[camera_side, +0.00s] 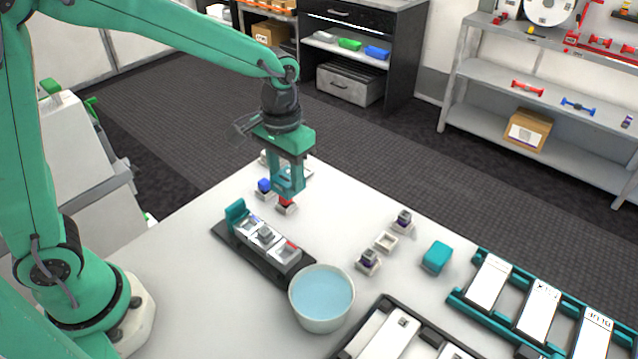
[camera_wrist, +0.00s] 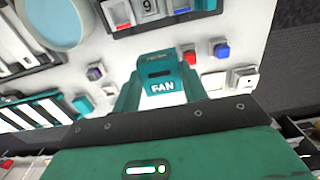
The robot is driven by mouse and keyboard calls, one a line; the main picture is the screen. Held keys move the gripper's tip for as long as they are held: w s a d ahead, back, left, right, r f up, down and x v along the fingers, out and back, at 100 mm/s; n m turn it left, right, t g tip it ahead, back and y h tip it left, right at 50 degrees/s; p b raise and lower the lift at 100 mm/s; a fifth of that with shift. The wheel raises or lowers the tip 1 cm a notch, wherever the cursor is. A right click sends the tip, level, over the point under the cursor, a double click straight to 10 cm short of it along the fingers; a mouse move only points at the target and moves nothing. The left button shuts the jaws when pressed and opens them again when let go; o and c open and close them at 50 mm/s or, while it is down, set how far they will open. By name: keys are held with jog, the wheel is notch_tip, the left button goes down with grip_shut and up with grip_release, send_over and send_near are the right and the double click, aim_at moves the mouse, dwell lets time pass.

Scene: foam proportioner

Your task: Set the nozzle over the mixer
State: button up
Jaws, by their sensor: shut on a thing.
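My gripper (camera_side: 288,188) is shut on a teal block marked FAN (camera_wrist: 162,82), which I take to be the nozzle. In the side view it is held above the back part of the white table, over a red cube in a white holder (camera_side: 286,208). A long black base (camera_side: 229,240) stands in front of it and to the left, with a row of white cells and an upright teal block (camera_side: 237,211) at its left end. In the wrist view part of this base (camera_wrist: 125,29) shows at the top. I cannot tell for sure which part is the mixer.
A bowl of blue liquid (camera_side: 322,300) stands at the base's right end. A blue cube (camera_side: 264,186) is near the gripper. Purple-topped cubes (camera_side: 403,220), an empty white holder (camera_side: 386,241) and a teal block (camera_side: 437,257) stand to the right. A teal card rack (camera_side: 513,327) is farther right.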

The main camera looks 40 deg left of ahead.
jog(key=s, duration=0.7)
jog(key=shift+s+d+f, duration=0.1)
jog(key=shift+s, duration=0.1)
send_over(263, 231)
jog(key=shift+f, duration=2.2)
jog(key=shift+f, duration=0.2)
jog(key=shift+f, duration=0.7)
jog(key=shift+f, duration=0.15)
jog(key=shift+f, duration=0.4)
